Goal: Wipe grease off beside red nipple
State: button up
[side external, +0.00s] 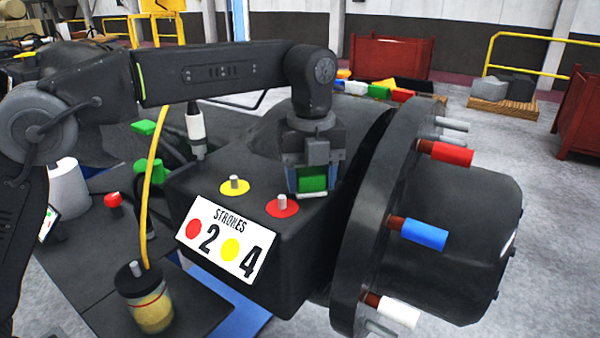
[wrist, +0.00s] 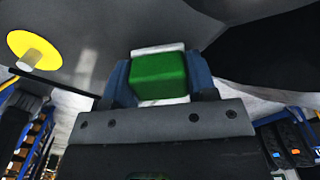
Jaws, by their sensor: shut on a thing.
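The red nipple (side external: 282,205) is a grey stub standing on a red disc on top of the dark casting, in the side view. My gripper (side external: 312,178) points down just behind and to the right of it. Its jaws are shut on a green block (side external: 313,184) with a pale lower edge. In the wrist view the green block (wrist: 158,76) sits between blue fingers, with white along its edges. The block is at or just above the casting top; I cannot tell if it touches. No grease can be made out. The red nipple does not show in the wrist view.
A yellow nipple (side external: 234,185) is left of the red one. A "STROKES" sign (side external: 220,246) is on the casting's front. A flange with red, blue and white sleeved studs (side external: 424,233) is at right. A jar (side external: 147,300) with a yellow hose stands at front left.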

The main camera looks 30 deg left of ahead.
jog(key=shift+d, duration=0.45)
jog(key=shift+a, duration=2.6)
jog(key=shift+d, duration=2.55)
jog(key=shift+a, duration=2.2)
notch_tip(320, 180, up, 8)
jog(key=shift+r, duration=0.1)
